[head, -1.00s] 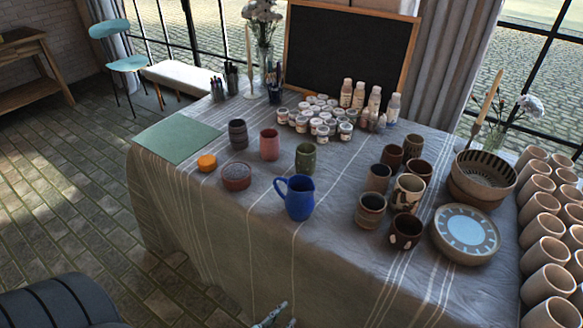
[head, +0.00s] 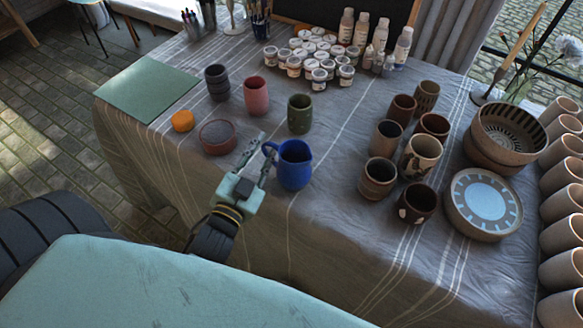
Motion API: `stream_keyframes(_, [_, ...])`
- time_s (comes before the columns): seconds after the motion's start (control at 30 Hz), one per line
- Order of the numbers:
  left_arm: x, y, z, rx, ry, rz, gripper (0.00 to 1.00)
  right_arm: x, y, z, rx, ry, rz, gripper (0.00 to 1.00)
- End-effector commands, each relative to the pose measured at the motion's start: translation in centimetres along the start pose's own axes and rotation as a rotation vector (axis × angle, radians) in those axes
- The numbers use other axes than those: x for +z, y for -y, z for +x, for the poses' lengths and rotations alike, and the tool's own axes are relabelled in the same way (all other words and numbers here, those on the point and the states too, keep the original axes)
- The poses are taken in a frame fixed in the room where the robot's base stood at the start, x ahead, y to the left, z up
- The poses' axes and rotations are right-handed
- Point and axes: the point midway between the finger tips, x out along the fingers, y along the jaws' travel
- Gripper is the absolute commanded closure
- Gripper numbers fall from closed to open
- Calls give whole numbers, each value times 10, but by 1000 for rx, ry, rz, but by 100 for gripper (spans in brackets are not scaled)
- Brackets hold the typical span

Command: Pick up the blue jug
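The blue jug (head: 294,168) stands upright near the front edge of the cloth-covered table (head: 330,225), its handle on the left side. My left gripper (head: 260,152) reaches up from the front edge, just left of the jug. Its two fingers are apart and their tips are close to the handle. I cannot tell whether the handle is between the fingers or whether they touch it. My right gripper is not in view.
A red-brown bowl (head: 218,137) is close to the left of my gripper. A green cup (head: 300,114) stands behind the jug and a pink cup (head: 256,95) behind the bowl. Several mugs and a plate (head: 482,204) stand to the right. The cloth right of the jug is clear.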

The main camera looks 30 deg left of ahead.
Motion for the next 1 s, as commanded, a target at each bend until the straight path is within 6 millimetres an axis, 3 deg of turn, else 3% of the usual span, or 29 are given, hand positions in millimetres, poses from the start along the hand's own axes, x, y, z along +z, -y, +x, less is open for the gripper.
stream_keyframes(0.17, [1, 0, 21, 1, -1, 0, 76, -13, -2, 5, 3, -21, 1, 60])
stream_keyframes(0.43, [1, -1, 23, 2, 2, -1, 76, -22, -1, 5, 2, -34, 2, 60])
stream_keyframes(0.7, [1, -1, 23, 1, 1, -1, 100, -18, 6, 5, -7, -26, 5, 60])
stream_keyframes(1.0, [0, 0, 23, 1, 0, -2, 100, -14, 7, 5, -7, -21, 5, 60])
